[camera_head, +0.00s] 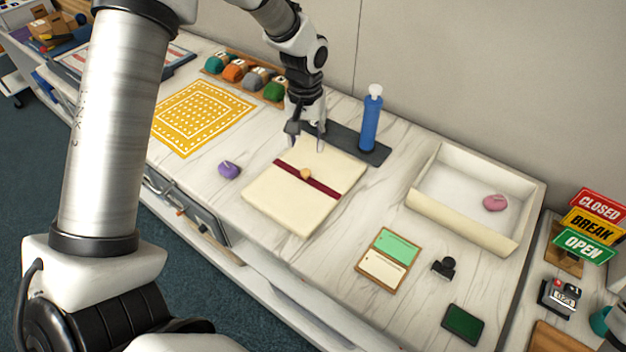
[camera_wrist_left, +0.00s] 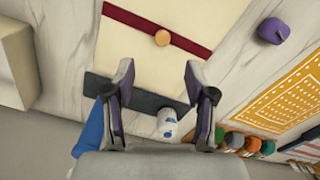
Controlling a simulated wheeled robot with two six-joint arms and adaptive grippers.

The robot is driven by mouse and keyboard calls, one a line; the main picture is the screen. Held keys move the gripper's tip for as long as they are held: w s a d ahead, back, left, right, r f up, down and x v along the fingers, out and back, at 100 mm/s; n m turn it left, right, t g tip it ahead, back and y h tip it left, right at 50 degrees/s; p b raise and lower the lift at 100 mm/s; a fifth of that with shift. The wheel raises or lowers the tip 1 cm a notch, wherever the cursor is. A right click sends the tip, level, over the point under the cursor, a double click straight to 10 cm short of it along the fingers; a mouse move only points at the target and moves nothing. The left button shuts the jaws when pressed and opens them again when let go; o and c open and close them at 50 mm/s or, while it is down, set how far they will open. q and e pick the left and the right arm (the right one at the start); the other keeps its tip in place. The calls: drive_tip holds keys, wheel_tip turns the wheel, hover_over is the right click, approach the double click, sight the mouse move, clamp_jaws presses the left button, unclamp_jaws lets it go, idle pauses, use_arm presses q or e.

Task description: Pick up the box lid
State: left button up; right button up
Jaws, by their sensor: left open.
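The box lid (camera_head: 300,209) is a flat cream square with a dark red band and a small round orange-tan knob (camera_head: 306,174) at its middle. It lies on the white marbled counter. In the left wrist view the lid (camera_wrist_left: 150,75) fills the upper middle, with its knob (camera_wrist_left: 162,38) near the top. My left gripper (camera_head: 306,142) is open and empty over the lid's far edge, fingers pointing down, apart from the knob. The open cream box (camera_head: 455,222) stands to the right with a pink lump (camera_head: 495,203) inside. My right gripper is not seen.
A blue bottle (camera_head: 370,122) stands on a dark mat (camera_head: 345,139) behind the lid. A purple lump (camera_head: 229,170) lies left of the lid. A yellow patterned mat (camera_head: 203,117), coloured balls (camera_head: 274,91) and a green-and-cream card holder (camera_head: 388,259) are nearby.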

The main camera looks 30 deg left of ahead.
use_arm(q)
drive_tip(key=b, duration=0.3)
hover_over(305, 172)
drive_tip(key=f, duration=0.4)
drive_tip(key=shift+s+d+f, duration=0.1)
drive_tip(key=shift+s+d, duration=0.05)
drive_tip(key=shift+d, duration=0.15)
drive_tip(key=f, duration=0.2)
drive_tip(key=f+p, duration=0.1)
drive_tip(key=f, duration=0.2)
drive_tip(key=f+p, duration=0.1)
drive_tip(key=f, duration=0.1)
drive_tip(key=shift+w+a+f, duration=0.3)
drive_tip(key=shift+w, duration=0.05)
drive_tip(key=shift+s+r, duration=0.1)
drive_tip(key=c, duration=0.4)
clamp_jaws()
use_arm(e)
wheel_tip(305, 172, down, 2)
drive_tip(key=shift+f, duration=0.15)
